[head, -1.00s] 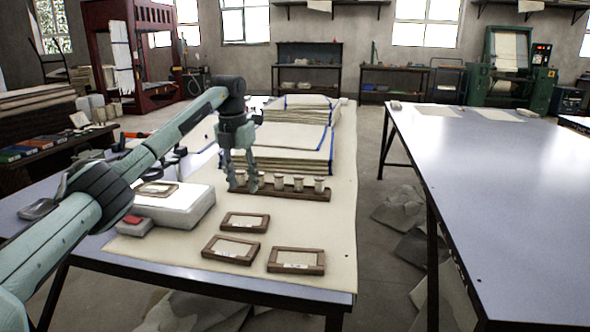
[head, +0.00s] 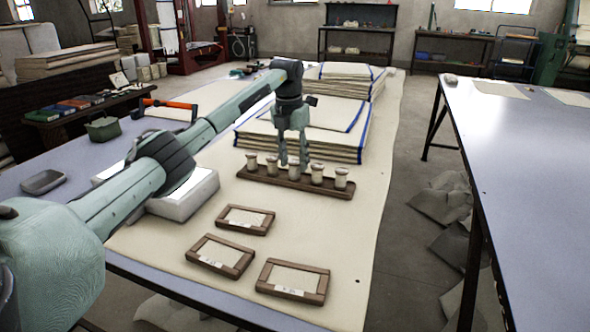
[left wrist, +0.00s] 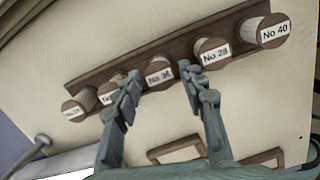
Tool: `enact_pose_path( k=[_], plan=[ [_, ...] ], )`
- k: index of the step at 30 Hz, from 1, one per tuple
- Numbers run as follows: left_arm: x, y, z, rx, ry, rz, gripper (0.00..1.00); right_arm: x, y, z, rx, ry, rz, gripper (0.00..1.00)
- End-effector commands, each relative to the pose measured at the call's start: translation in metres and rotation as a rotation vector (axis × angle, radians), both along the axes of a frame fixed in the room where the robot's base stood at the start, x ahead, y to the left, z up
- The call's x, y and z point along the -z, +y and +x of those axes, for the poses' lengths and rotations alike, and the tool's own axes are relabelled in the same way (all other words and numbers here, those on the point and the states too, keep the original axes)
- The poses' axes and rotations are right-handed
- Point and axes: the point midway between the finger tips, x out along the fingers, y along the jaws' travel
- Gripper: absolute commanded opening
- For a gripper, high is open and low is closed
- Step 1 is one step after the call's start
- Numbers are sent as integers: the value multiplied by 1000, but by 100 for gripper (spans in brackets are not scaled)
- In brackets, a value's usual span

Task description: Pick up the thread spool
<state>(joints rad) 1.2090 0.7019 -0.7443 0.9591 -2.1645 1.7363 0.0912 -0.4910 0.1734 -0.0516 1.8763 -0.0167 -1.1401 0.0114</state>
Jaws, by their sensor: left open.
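A dark wooden rack (head: 262,178) lies on the cream cloth and holds a row of several pale thread spools. My left gripper (head: 293,163) points down over the middle of the row, around the middle spool (head: 295,170). In the left wrist view my open left gripper (left wrist: 159,78) has one finger on each side of the spool labelled No 36 (left wrist: 160,74). No contact can be made out. The spools labelled No 28 (left wrist: 212,50) and No 40 (left wrist: 268,31) stand to its right. Two spools to its left have labels partly hidden or hard to read. My right gripper is out of view.
Folded cloths with blue edges (head: 345,140) are stacked just behind the rack. Three small wooden frames (head: 245,219) lie in front. A white block (head: 190,195) sits at left, partly behind my arm. Another table (head: 530,150) stands across a gap at right.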

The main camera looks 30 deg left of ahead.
Motion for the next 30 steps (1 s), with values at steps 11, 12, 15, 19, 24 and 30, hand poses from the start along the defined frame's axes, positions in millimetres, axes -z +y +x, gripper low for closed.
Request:
enact_pose_path(
  k=[11, 12, 15, 19, 24, 30],
  plan=[
    [25, 0, 3, -1, -2, 0, 41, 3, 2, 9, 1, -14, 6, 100],
    [25, 0, 3, -1, -1, 0, 41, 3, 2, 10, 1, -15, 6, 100],
    [25, 0, 3, -1, -1, 0, 32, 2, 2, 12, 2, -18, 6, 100],
    [24, 0, 3, -1, -1, 0, 16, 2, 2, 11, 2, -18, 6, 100],
    [24, 0, 3, -1, -1, 0, 8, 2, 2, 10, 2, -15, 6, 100],
    [17, 0, 3, -1, -3, 0, 8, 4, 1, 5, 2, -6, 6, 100]
  ],
)
